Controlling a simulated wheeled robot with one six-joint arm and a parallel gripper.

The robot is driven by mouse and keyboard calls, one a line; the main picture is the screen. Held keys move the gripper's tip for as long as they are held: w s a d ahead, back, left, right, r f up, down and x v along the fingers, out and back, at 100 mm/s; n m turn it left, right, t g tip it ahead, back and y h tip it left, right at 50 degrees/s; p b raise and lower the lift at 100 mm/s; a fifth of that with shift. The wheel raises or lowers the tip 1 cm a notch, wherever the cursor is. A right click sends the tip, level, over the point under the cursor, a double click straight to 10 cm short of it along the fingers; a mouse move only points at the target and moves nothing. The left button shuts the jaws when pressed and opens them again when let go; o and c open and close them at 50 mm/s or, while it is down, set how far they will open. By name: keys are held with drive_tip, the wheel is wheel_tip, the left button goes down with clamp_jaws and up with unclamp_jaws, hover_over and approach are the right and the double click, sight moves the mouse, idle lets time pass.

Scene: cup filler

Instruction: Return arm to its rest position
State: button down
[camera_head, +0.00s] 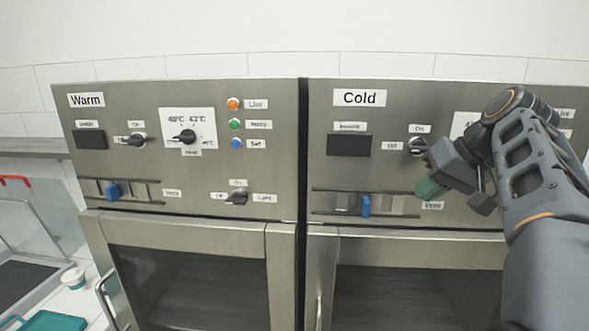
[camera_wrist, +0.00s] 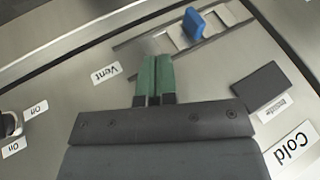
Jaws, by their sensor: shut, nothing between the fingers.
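My gripper (camera_head: 430,188) is in front of the Cold panel (camera_head: 320,160), at the right of the head view. Its green fingertips are together and hold nothing. In the wrist view my gripper (camera_wrist: 153,75) points toward the Vent slider, with the blue slider knob (camera_wrist: 194,24) just beyond and to the right of the fingertips. In the head view this blue knob (camera_head: 365,205) sits left of my gripper, apart from it. The Cold On/Off knob (camera_head: 416,145) is close behind my gripper. My arm (camera_head: 545,190) hides much of the Cold panel's right side.
The Warm panel (camera_head: 285,110) stands at the left with its dial (camera_head: 188,137), switches and blue slider knob (camera_head: 113,191). Glass-fronted doors with handles (camera_head: 318,310) are below both panels. A white cup (camera_head: 73,278) and a teal tray (camera_head: 55,322) are at lower left.

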drive_tip(key=s+a+f+h, duration=0.1)
drive_tip(key=s+a+f, duration=0.2)
drive_tip(key=f, duration=0.5)
drive_tip(key=s+a+f+h, duration=0.2)
drive_tip(key=s+a+f, duration=0.2)
drive_tip(key=f, duration=0.5)
drive_tip(key=s+a+f+n+h, duration=0.1)
drive_tip(key=s+a+f, duration=0.3)
drive_tip(key=f, duration=0.4)
drive_tip(key=shift+a+f+g, duration=0.3)
drive_tip(key=shift+a, duration=0.3)
drive_tip(key=c, duration=1.8)
unclamp_jaws()
drive_tip(key=shift+c, duration=0.2)
